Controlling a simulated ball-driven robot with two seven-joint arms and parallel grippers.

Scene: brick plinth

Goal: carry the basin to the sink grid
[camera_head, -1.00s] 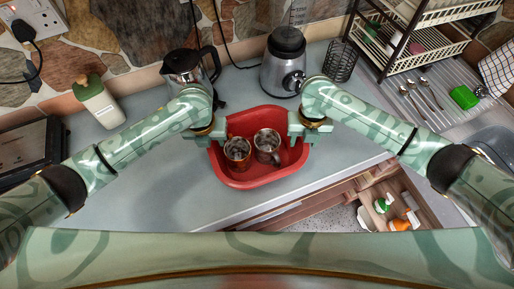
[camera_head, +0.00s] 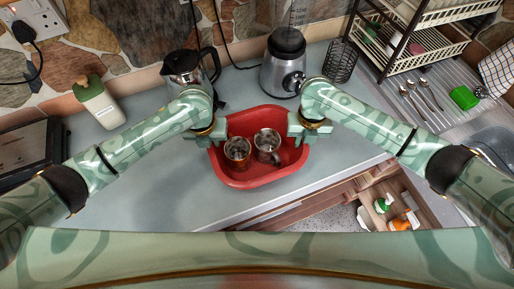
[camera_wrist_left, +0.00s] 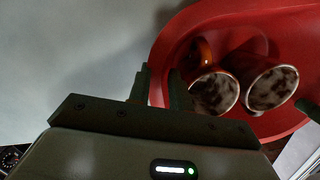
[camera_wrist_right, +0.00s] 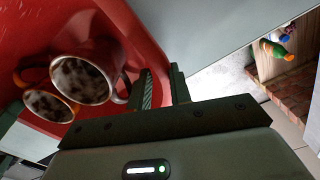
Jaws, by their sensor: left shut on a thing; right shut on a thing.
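The red basin (camera_head: 250,178) is on or just above the grey counter in the middle of the head view; I cannot tell if it touches. My left gripper (camera_head: 213,137) is shut on the basin's left rim, which also shows in the left wrist view (camera_wrist_left: 158,75). My right gripper (camera_head: 303,130) is shut on its right rim, also seen in the right wrist view (camera_wrist_right: 160,88). The ribbed metal sink grid (camera_head: 418,82) is at the right.
A kettle (camera_head: 183,68) and a blender (camera_head: 284,62) stand behind the basin. A wire holder (camera_head: 342,60) and a dish rack (camera_head: 425,30) stand to the right.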

